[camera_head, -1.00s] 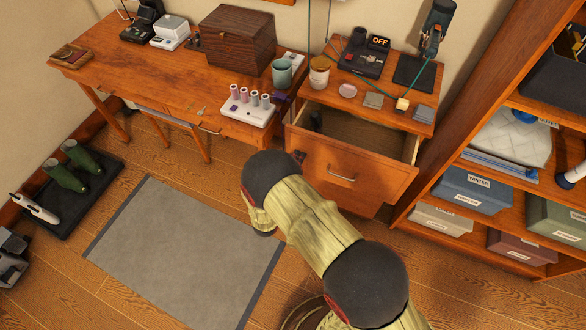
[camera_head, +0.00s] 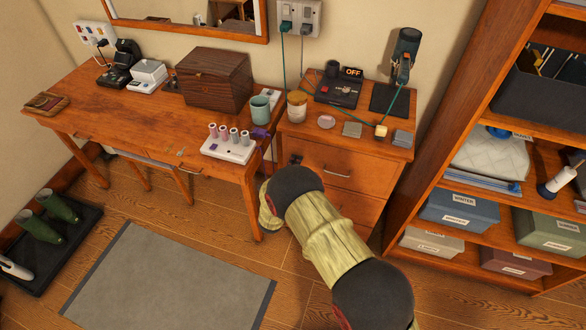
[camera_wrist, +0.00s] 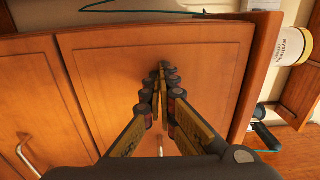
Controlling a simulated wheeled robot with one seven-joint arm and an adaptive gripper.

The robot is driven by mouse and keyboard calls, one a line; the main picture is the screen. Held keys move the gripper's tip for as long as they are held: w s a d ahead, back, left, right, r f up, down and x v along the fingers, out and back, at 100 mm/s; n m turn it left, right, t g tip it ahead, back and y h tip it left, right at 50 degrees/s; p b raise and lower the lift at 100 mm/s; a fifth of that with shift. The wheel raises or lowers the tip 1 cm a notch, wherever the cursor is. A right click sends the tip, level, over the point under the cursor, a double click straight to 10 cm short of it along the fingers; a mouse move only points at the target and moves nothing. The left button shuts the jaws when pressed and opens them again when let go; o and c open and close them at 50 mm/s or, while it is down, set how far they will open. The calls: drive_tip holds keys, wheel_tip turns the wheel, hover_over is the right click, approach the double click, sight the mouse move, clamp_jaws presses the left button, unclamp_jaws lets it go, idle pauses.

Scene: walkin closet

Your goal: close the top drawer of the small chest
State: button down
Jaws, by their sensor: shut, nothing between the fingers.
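The small chest (camera_head: 403,153) stands right of the desk in the head view. Its top drawer (camera_head: 325,163) now sits in, with its front appearing flush under the chest top and no interior showing. Its metal handle (camera_head: 337,172) is at the front's middle. My gripper's tips (camera_head: 296,158) show small and dark at the left part of the drawer front, mostly hidden behind my arm. In the wrist view my gripper (camera_wrist: 162,72) is shut and empty, its fingertips at the wooden drawer front (camera_wrist: 110,75); whether they touch it is unclear.
The chest top holds a jar (camera_head: 297,106), a pink dish (camera_head: 326,122) and a soldering station (camera_head: 339,90). The desk (camera_head: 110,115) is at left, with a spool rack (camera_head: 230,148) near its edge. A shelf unit (camera_head: 425,135) stands close at right. A grey rug (camera_head: 165,285) lies in front.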

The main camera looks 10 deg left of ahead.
drive_tip(key=shift+w+r, duration=0.1)
drive_tip(key=shift+w, duration=0.15)
idle(0.3)
drive_tip(key=s+a+p, duration=0.1)
drive_tip(key=s+p, duration=0.2)
drive_tip(key=s, duration=1.1)
drive_tip(key=shift+s+m, duration=0.1)
drive_tip(key=shift+m, duration=0.2)
